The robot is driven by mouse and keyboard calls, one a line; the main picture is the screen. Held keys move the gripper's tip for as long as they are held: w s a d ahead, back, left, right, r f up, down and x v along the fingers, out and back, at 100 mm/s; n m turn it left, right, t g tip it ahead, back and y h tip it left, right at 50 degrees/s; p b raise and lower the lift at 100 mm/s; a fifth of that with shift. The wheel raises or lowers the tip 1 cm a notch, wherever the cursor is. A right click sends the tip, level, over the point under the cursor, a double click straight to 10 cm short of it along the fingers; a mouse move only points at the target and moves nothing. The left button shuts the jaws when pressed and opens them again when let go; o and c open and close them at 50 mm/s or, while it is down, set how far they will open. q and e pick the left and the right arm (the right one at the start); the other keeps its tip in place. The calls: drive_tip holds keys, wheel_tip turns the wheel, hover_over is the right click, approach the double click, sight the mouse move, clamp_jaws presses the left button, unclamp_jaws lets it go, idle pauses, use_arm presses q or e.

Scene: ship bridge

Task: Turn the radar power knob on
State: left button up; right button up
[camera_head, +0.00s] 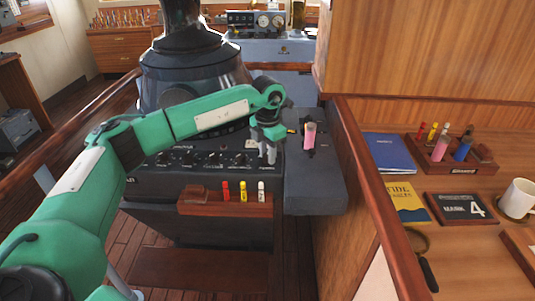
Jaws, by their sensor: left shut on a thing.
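The dark radar console (150,190) stands in the middle of the view, with a row of several small black knobs (213,158) along its front panel. My left arm reaches in from the left across the console. My left gripper (267,157) points down at the right end of the knob row, shut on the rightmost knob, which its fingers mostly hide. The knob's pointer and the small panel labels are too small to read. My right gripper is not in view.
A wooden holder (210,207) with red, yellow and white markers hangs below the panel. A pink cylinder (309,137) stands on the grey side ledge (315,190). The wooden desk on the right bears books (388,153), a white mug (517,197) and a pen tray (455,167).

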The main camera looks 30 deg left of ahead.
use_arm(q)
drive_tip(key=m+b, duration=0.1)
drive_tip(key=m, duration=0.2)
drive_tip(key=m+b, duration=0.1)
drive_tip(key=m, duration=0.2)
drive_tip(key=shift+m+b, duration=0.4)
drive_tip(key=shift+m, duration=0.3)
drive_tip(key=shift+r+m, duration=0.1)
drive_tip(key=shift+m, duration=0.2)
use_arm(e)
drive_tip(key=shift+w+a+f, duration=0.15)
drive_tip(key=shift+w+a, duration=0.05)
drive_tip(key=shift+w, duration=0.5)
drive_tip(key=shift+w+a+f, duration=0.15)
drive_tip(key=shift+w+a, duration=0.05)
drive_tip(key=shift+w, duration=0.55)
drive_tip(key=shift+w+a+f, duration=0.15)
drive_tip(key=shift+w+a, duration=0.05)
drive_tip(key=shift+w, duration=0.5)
